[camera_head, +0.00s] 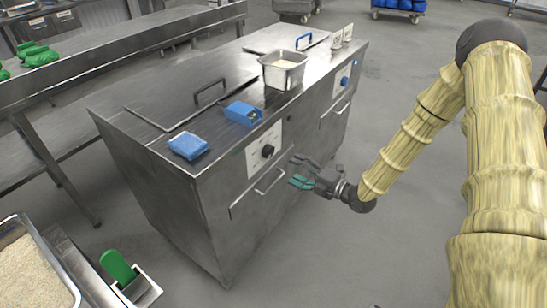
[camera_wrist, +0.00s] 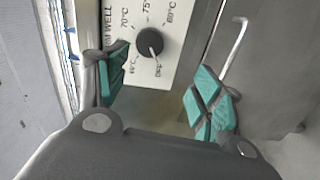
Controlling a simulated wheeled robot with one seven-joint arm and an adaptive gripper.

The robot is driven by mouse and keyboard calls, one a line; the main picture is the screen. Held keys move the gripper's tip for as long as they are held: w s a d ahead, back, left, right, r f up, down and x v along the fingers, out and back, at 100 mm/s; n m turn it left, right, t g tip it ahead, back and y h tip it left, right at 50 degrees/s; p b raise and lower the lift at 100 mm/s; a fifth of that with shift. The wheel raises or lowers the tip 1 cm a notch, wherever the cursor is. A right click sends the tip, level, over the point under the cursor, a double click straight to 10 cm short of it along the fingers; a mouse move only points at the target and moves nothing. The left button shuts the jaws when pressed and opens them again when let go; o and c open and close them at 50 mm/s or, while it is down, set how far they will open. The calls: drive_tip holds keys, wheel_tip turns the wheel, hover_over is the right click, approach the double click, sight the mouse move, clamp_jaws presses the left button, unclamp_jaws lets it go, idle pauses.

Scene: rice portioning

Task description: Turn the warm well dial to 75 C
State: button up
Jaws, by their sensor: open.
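The warm well dial (camera_wrist: 150,42) is a round black knob on a white panel (camera_wrist: 178,75) in the wrist view. Printed marks around it include 70 °C, 75 and 80 °C, with "Off" below. A pale line on the knob seems to point down towards "Off". In the head view a black dial (camera_head: 267,151) sits on the nearer front panel of the steel cabinet (camera_head: 180,235). My gripper (camera_head: 303,170) is open and empty in front of that cabinet. In the wrist view its green-padded fingers (camera_wrist: 160,95) are spread, with the dial ahead between them, apart from it.
A bar handle (camera_wrist: 235,50) stands out right of the panel. A second dial (camera_head: 344,81) is on the farther panel. Blue items (camera_head: 188,146) and a steel pan (camera_head: 284,72) stand on the cabinet top. The floor (camera_head: 330,260) in front is clear.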

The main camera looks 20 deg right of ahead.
sight(271, 153)
drive_tip(key=shift+n+y, duration=0.3)
drive_tip(key=shift+n, duration=0.4)
drive_tip(key=x, duration=0.3)
drive_tip(key=r+x, duration=0.1)
drive_tip(key=x, duration=0.6)
drive_tip(key=shift+w+d+r+p, duration=0.15)
drive_tip(key=shift+w+r+p, duration=0.2)
drive_tip(key=shift+w, duration=0.25)
drive_tip(key=c, duration=1.1)
